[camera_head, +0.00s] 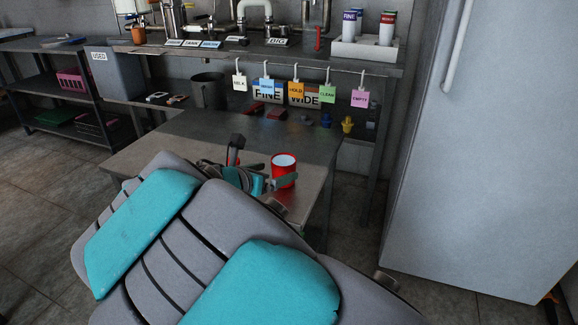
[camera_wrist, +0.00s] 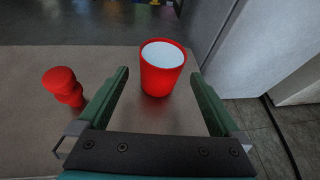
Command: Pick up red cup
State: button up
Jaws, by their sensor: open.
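The red cup (camera_head: 284,172) has a white inside and stands upright on the small metal table. In the wrist view the cup (camera_wrist: 162,70) is just ahead of my gripper (camera_wrist: 159,76), between the lines of its two green fingers. The fingers are spread wide and nothing is held. Clear gaps show on both sides of the cup. In the head view my gripper is partly hidden by my own arm, close to the cup's left side.
A red knobbed object (camera_wrist: 64,87) stands left of my left finger. The table (camera_head: 205,128) has bare room behind the cup. A workbench (camera_head: 345,65) with hanging coloured tags (camera_head: 296,89) stands behind. A large grey cabinet (camera_head: 490,140) rises at the right.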

jog(key=x, duration=0.8)
jog(key=shift+w+d+r+b, duration=0.1)
jog(key=shift+d+r+b, duration=0.05)
jog(key=shift+b, duration=0.25)
jog(key=c, duration=1.5)
